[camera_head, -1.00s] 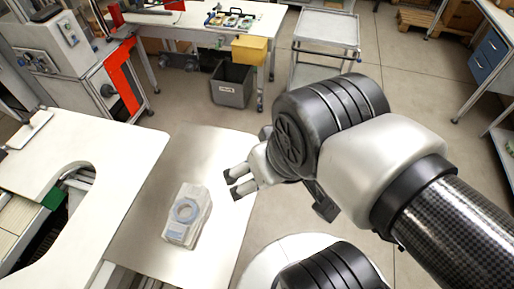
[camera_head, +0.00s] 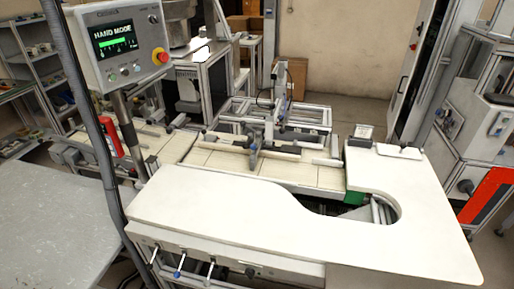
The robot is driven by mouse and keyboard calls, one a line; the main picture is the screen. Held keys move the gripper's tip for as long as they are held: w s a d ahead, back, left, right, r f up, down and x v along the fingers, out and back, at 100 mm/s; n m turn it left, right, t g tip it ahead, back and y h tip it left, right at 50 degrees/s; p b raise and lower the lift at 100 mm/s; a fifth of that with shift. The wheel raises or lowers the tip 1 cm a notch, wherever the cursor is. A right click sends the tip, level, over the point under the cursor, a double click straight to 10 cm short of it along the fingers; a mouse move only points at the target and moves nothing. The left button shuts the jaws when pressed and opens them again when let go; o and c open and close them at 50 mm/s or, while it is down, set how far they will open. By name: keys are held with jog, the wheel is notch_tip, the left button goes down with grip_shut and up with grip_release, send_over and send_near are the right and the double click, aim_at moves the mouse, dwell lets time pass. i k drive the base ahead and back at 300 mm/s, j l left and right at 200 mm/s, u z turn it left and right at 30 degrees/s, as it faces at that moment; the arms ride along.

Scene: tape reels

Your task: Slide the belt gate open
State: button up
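A belt with cream slats (camera_head: 222,163) runs behind the white worktop, with grey rails and bars above it. A grey upright crosspiece (camera_head: 254,150) stands over the belt's middle. It may be the belt gate, but I cannot tell for sure, nor whether the gate is open or shut. A green end piece (camera_head: 354,198) sits at the belt's right end. My gripper and arm are not in view now.
The white worktop (camera_head: 230,215) has a curved cutout at its right and bare free room. Small levers (camera_head: 180,265) hang along its front edge. A control panel (camera_head: 122,45) reading "HAND MODE" stands on a post at upper left. A grey table (camera_head: 55,215) is at left.

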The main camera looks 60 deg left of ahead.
aim_at(256, 150)
jog(key=u, duration=1.95)
jog(key=j+u, duration=0.2)
jog(key=i+j, duration=0.15)
jog(key=i, duration=0.45)
jog(key=i+j+u, duration=0.15)
jog(key=i, duration=0.45)
